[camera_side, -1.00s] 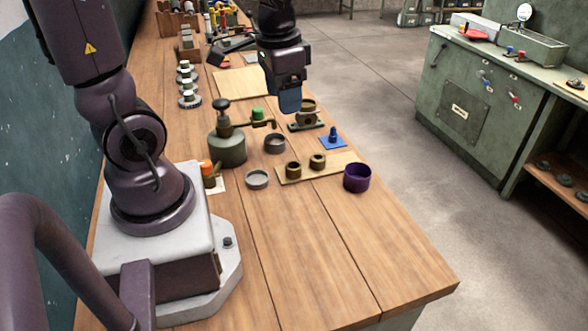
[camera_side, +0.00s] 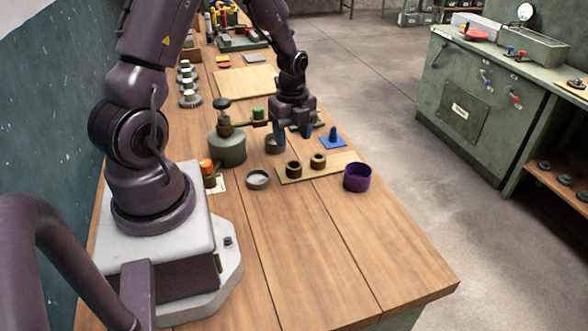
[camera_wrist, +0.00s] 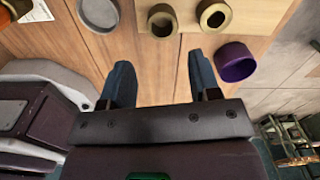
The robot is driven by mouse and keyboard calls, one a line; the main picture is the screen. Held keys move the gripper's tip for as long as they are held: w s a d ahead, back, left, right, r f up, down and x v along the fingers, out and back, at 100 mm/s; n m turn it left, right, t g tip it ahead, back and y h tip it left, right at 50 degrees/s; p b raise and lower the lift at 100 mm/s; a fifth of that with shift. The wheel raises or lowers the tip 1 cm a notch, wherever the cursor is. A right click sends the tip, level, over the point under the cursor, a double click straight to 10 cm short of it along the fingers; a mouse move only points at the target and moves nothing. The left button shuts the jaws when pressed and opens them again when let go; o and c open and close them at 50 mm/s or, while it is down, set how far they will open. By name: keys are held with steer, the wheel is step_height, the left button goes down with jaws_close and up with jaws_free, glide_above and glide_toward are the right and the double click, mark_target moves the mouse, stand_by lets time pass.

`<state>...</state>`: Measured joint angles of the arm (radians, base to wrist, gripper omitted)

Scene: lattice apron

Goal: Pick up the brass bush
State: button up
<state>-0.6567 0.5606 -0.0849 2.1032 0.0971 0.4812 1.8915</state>
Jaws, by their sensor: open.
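Two brass-coloured bushes stand upright on a thin wooden board (camera_side: 341,168). The left bush (camera_side: 293,170) and the right bush (camera_side: 318,161) look much alike, and I cannot tell which one the task names. The wrist view shows the left bush (camera_wrist: 162,31) and the right bush (camera_wrist: 214,27) near the top edge, beyond my fingertips. My gripper (camera_side: 291,137) points down with blue fingers apart. It is behind the bushes in the side view, touching neither. In the wrist view the space between the fingers (camera_wrist: 159,66) is empty.
A purple cup (camera_side: 357,180) stands at the board's right end, and a shallow grey dish (camera_side: 258,179) at its left. A blue piece (camera_side: 333,138) with a peg lies behind the board. A green oil can (camera_side: 227,148) stands left of my gripper. The front of the bench is clear.

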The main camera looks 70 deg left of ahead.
mark_target(294, 165)
step_height(294, 165, down, 10)
steer(key=shift+w+a+r, duration=0.1)
steer(key=shift+w+r, duration=0.05)
steer(key=shift+r, duration=0.05)
stand_by(0.3)
steer(key=c, duration=0.8)
steer(key=shift+r, duration=0.1)
